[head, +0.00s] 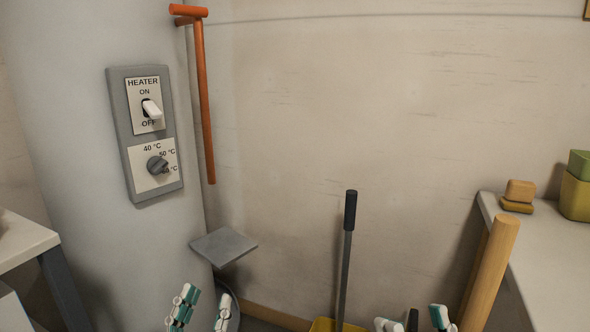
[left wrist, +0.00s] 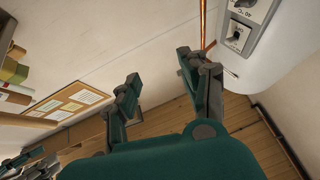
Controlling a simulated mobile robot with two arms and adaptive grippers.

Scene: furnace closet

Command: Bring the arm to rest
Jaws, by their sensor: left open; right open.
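My left gripper (head: 203,312) shows at the bottom edge of the head view, left of centre. Its two green and white fingers are apart, with nothing seen between them. In the left wrist view the left gripper (left wrist: 162,85) is also open and empty. My right gripper (head: 415,322) shows only its fingertips at the bottom edge, right of centre, apart from each other. Most of both arms is out of the head view. The grey heater panel (head: 174,193) is on the pale rounded surface at the left, above and apart from my left gripper. It carries a white switch (head: 152,110) and a dark dial (head: 157,165).
An orange pipe (head: 204,100) runs down beside the panel. A small grey plate (head: 223,246) juts out below it. A dark-handled tool (head: 346,250) stands in front of the wall. A wooden post (head: 489,270) stands beside the right counter (head: 550,262). A pale table (head: 22,240) is at the left.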

